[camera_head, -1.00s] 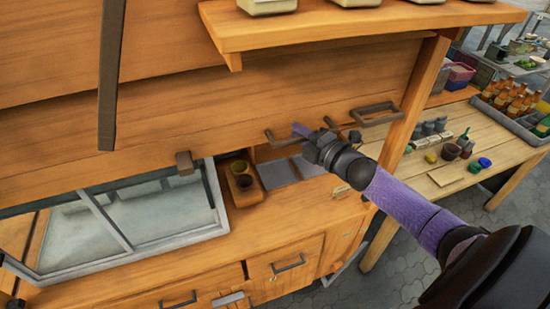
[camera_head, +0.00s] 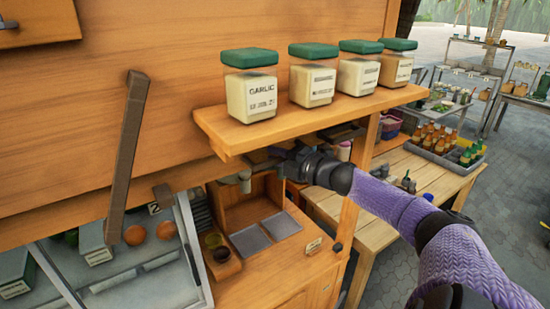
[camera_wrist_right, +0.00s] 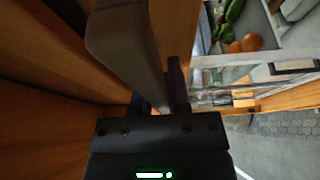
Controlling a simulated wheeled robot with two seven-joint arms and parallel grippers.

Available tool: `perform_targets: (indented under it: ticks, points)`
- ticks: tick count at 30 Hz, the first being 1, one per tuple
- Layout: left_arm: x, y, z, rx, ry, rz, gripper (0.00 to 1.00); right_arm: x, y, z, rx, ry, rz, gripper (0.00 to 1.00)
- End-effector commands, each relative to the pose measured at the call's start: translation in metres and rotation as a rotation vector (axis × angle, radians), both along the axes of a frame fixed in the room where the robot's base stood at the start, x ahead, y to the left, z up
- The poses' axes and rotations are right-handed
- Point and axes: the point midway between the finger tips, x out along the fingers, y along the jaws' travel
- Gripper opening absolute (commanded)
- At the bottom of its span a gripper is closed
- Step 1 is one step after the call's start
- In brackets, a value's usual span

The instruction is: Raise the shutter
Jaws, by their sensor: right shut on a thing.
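The shutter (camera_head: 60,130) is a broad wooden panel across the left of the head view. Its lower edge hangs above the stall counter, and the opening beneath it shows food trays. My right gripper (camera_head: 280,163) reaches in from the right, under the jar shelf, at the shutter's lower right part. In the right wrist view my right gripper (camera_wrist_right: 158,92) is shut on a grey-brown handle bar (camera_wrist_right: 125,45); the exact contact is partly hidden. A long brown bar (camera_head: 129,140) stands out from the panel. My left gripper is not in view.
A wooden shelf (camera_head: 215,132) with green-lidded jars (camera_head: 251,95) lies just above my right gripper. Under the panel are a glass-fronted case (camera_head: 150,285) and orange round items (camera_head: 135,235). A side table (camera_head: 425,178) with bottles stands at right.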

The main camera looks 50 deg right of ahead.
Motion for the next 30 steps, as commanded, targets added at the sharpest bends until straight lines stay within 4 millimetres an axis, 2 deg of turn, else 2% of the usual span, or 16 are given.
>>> perform_targets:
  ticks: [1,4,5,9,20,30]
  points:
    - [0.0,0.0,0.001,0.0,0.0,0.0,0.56,0.001,-0.001,0.008,0.0,-0.017,-0.001,0.0]
    - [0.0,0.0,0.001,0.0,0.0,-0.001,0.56,0.001,-0.001,0.009,-0.001,-0.018,-0.002,0.0]
    - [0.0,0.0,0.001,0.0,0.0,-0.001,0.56,0.001,-0.001,0.009,-0.001,-0.018,-0.002,0.27]
    - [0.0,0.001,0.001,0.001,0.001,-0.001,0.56,0.001,-0.001,0.008,-0.001,-0.015,-0.002,0.56]
    - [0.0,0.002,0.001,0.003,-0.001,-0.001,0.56,-0.004,-0.002,0.003,0.0,-0.007,-0.002,0.56]
    - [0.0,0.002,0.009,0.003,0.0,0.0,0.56,-0.043,-0.008,0.004,0.002,-0.005,-0.001,0.56]
